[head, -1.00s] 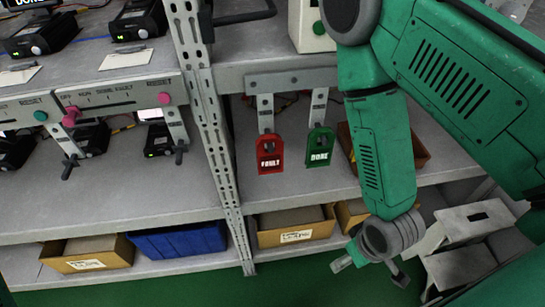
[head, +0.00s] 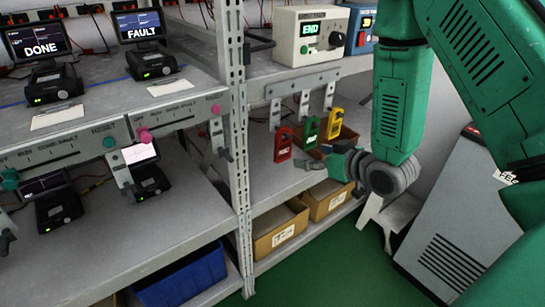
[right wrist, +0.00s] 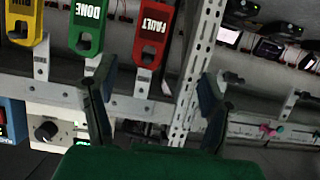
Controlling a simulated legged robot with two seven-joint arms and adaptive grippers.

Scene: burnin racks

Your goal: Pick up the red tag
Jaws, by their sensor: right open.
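The red tag (head: 283,145) hangs at the left of a row of tags below a grey bracket on the right rack. In the right wrist view the red tag (right wrist: 153,32) shows upside down, with the word FAULT. My right gripper (head: 318,160) is open and empty, just right of and slightly below the red tag in the head view. In the right wrist view its two fingers (right wrist: 155,95) stand wide apart, with the red tag beyond them, toward the left finger. I see no contact. My left gripper is not in view.
A green tag (head: 310,132) and a yellow tag (head: 335,122) hang close beside the red one. A perforated rack post (head: 238,130) stands to its left. Cardboard bins (head: 280,232) sit on the lower shelf. The green floor in front is clear.

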